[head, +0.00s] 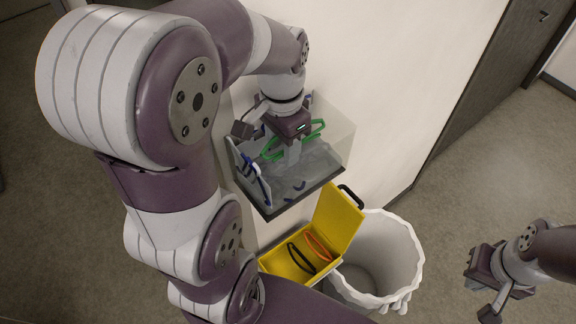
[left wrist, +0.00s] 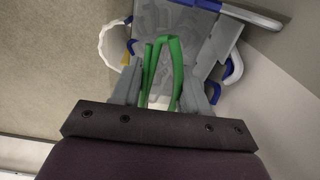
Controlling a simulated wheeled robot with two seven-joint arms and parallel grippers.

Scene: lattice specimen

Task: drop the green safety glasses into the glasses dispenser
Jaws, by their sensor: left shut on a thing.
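The green safety glasses (head: 273,149) are held in my left gripper (head: 291,152), which is shut on them. They are at the upper opening of the glasses dispenser (head: 322,171), a clear box against the wall. In the left wrist view the green glasses (left wrist: 178,66) stand between the grey fingers of my left gripper (left wrist: 164,92), with the dispenser (left wrist: 218,47) behind them. Whether the glasses touch the dispenser I cannot tell. My right gripper (head: 492,290) is at the lower right, away from the dispenser; its fingers are not clear.
Blue-trimmed items (head: 254,170) show at the dispenser's left side. Below it an open yellow case (head: 342,222) holds orange glasses (head: 318,246) and black glasses (head: 301,258). A white bin (head: 384,255) stands beside the case. The floor to the right is clear.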

